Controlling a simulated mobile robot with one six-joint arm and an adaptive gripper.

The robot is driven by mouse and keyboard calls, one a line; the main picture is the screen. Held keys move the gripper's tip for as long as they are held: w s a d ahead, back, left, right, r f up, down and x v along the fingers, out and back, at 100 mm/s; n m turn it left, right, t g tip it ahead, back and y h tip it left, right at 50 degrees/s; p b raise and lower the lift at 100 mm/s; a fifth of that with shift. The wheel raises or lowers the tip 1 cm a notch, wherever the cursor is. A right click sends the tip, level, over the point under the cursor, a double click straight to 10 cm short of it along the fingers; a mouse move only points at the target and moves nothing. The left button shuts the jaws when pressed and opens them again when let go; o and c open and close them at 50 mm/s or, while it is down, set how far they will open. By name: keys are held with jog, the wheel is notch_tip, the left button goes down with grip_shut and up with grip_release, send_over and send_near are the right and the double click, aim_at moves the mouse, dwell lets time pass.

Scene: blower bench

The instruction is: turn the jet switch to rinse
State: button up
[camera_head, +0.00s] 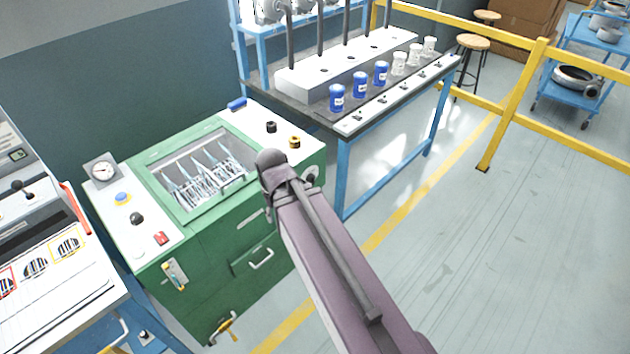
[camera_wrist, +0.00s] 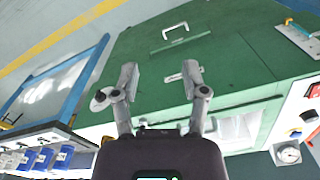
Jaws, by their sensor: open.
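A green washer cabinet (camera_head: 222,225) stands left of centre in the head view, with a window on top. A black knob (camera_head: 137,218) sits on its left white panel, between a blue button (camera_head: 123,197) and a red switch (camera_head: 160,239). Another black knob (camera_head: 271,127) and a yellow-ringed knob (camera_head: 294,142) are on the right panel. No label is readable, so I cannot tell which is the jet switch. My gripper (camera_wrist: 160,68) is open and empty in the wrist view, over the cabinet front (camera_wrist: 235,55). In the head view my arm hides most of it.
A round gauge (camera_head: 101,170) stands on the left panel. A blue-framed bench (camera_head: 343,160) with blue and white cups is behind right. Another machine (camera_head: 60,285) is at left. A yellow railing (camera_head: 515,100) crosses the right. The right floor is open.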

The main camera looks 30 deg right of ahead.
jog(key=o, duration=0.3)
jog(key=shift+o, duration=0.3)
jog(key=shift+w+f+b, duration=0.1)
jog(key=shift+f+b, duration=0.3)
jog(key=shift+b, duration=0.05)
jog(key=n+t+y+b, duration=0.5)
jog(key=t+b, duration=1.2)
jog(key=b, duration=2.2)
send_near(314, 184)
jog(key=s+d+m+y, duration=0.1)
jog(key=s+d, duration=0.1)
jog(key=s, duration=0.1)
jog(key=shift+w+d+r, duration=0.15)
jog(key=shift+d+r, duration=0.05)
jog(key=shift+r, duration=0.15)
jog(key=x, duration=1.4)
jog(key=shift+a, duration=0.15)
